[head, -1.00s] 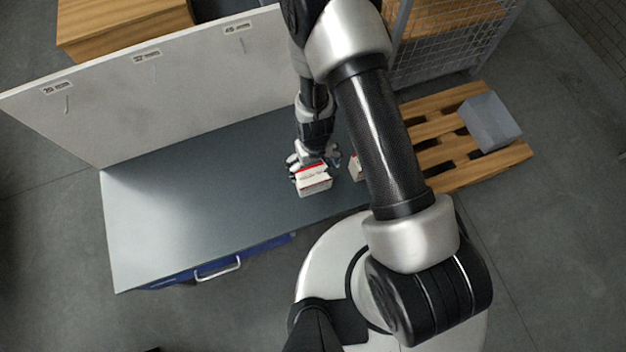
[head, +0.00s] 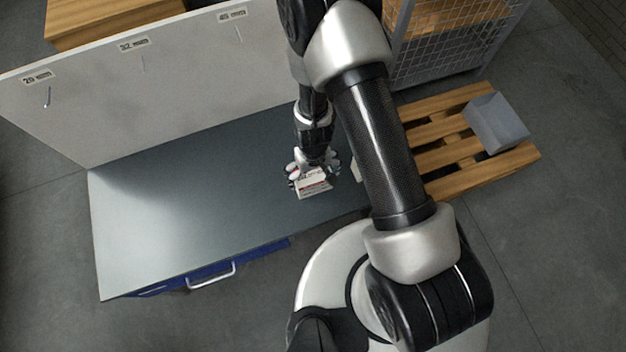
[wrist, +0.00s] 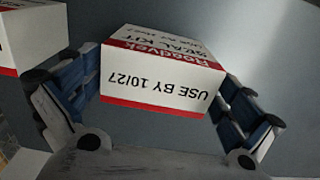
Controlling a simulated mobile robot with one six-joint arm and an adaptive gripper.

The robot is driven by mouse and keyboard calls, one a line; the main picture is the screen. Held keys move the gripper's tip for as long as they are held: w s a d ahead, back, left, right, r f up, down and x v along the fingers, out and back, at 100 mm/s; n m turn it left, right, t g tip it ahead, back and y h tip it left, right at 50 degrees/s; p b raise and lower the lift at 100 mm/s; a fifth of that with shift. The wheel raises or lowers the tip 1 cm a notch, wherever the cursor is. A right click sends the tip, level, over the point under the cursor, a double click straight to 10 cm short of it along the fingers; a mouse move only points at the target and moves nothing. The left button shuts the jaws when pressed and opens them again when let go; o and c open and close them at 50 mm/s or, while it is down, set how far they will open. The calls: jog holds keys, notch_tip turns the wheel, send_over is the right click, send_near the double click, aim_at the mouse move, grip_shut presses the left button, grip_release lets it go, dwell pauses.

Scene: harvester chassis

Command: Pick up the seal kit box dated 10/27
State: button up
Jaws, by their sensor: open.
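The seal kit box (wrist: 160,75) is white with red bands and reads "USE BY 10/27" in the wrist view, upside down. It also shows on the grey bench top in the head view (head: 313,190). My gripper (wrist: 158,92) is open, with one finger at each side of this box. The right finger is close to the box's side; I cannot tell whether either finger touches it. In the head view my gripper (head: 314,168) is at the box's far side and partly hides it.
A second white and red box (wrist: 32,35) stands to the left in the wrist view, its date not readable. In the head view my arm mostly hides it (head: 355,173). The bench (head: 190,200) is clear to the left. A pegboard panel (head: 180,80) rises behind.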

jog(key=shift+c, duration=0.4)
jog(key=c, duration=0.8)
jog(key=shift+r, duration=0.1)
jog(key=shift+c, duration=0.2)
